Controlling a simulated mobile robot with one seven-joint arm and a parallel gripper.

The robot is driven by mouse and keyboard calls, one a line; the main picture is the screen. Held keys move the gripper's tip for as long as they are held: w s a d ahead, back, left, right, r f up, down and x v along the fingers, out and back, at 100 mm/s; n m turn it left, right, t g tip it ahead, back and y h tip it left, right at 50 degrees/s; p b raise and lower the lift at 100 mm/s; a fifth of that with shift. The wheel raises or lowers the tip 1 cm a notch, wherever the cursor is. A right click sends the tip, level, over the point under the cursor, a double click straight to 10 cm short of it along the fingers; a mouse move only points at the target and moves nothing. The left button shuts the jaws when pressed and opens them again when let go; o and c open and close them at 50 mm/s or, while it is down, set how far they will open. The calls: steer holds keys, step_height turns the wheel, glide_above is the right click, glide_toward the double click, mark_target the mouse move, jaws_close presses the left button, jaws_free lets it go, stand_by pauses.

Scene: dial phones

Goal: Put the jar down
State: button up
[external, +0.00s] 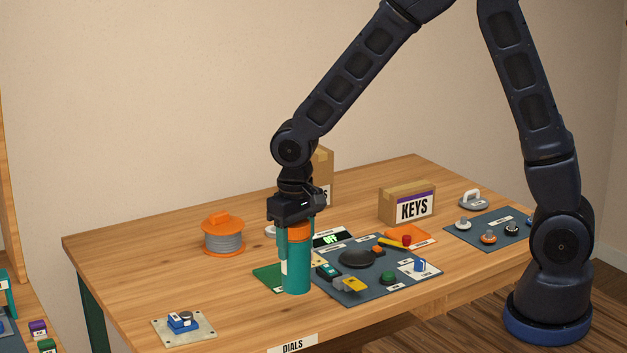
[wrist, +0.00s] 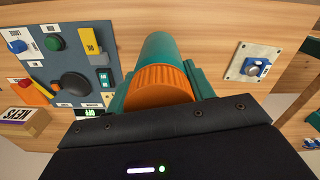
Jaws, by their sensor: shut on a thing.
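The jar (external: 298,270) is a teal cylinder with an orange ribbed lid. My gripper (external: 297,234) points down and is shut on it near the lid. The jar stands upright over the front part of the wooden table, left of the dark control panel; I cannot tell whether its base touches the table. In the wrist view the jar (wrist: 158,52) shows lid-first between the teal fingers (wrist: 160,88). A green mat (external: 266,277) lies just behind and left of the jar, partly hidden by it.
The dark panel (external: 350,290) with knobs and switches is close on the right. A cable spool (external: 223,238) stands behind left, a blue switch on a plate (external: 183,325) front left. A KEYS box (external: 408,205) stands at the back right. Bare wood lies left of the jar.

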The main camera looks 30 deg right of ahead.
mark_target(296, 268)
steer(key=shift+f, duration=3)
steer(key=shift+f, duration=0.15)
steer(key=o, duration=1.5)
